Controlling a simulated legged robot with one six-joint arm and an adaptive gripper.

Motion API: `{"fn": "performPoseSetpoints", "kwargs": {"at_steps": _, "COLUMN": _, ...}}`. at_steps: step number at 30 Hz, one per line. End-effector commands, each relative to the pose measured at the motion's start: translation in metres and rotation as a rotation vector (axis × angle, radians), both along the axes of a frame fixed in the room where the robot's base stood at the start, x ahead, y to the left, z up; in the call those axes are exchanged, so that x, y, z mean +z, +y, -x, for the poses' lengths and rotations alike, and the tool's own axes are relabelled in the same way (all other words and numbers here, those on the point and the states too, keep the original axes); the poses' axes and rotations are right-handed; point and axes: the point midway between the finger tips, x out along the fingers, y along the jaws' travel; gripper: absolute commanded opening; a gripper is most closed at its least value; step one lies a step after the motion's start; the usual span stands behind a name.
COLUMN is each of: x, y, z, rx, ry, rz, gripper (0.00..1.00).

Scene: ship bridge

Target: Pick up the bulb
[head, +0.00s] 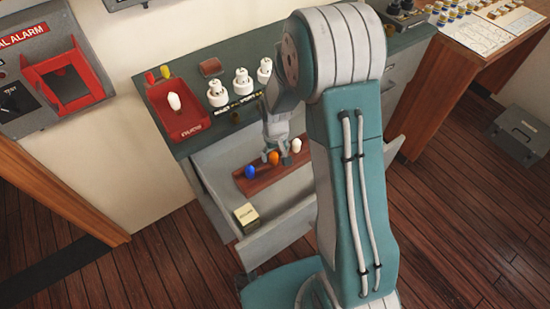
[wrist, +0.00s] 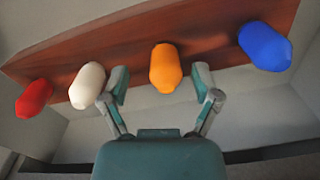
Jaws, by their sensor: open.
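A brown wooden rack (head: 262,182) lies in the open drawer and holds a row of bulbs. In the head view I see a blue bulb (head: 250,171), an orange bulb (head: 273,158) and a white bulb (head: 296,145). The wrist view shows the blue bulb (wrist: 265,46), orange bulb (wrist: 165,68), white bulb (wrist: 87,86) and a red bulb (wrist: 34,98); my arm seems to hide the red one in the head view. My gripper (wrist: 160,85) is open and empty, its fingertips on either side of the orange bulb. The left fingertip is close to the white bulb.
The grey drawer (head: 283,238) stands out from the cabinet and holds a small cream box (head: 246,215). On the cabinet top, a red tray (head: 190,131) holds a white bulb (head: 174,101). Several white sockets (head: 243,83) stand beside it.

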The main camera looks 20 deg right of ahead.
Motion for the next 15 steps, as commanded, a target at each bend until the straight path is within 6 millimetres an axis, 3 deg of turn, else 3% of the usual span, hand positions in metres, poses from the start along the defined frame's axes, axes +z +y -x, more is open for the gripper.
{"fn": "performPoseSetpoints", "kwargs": {"at_steps": 3, "x": -0.0131, "y": 0.0011, "z": -0.0004, "rx": 0.002, "ry": 0.000, "rz": 0.000, "gripper": 0.80}}
{"fn": "performPoseSetpoints", "kwargs": {"at_steps": 11, "x": -0.0157, "y": 0.0011, "z": -0.0009, "rx": 0.002, "ry": -0.003, "rz": 0.001, "gripper": 0.80}}
{"fn": "performPoseSetpoints", "kwargs": {"at_steps": 15, "x": -0.0156, "y": 0.0004, "z": -0.0008, "rx": 0.002, "ry": -0.003, "rz": 0.000, "gripper": 0.28}}
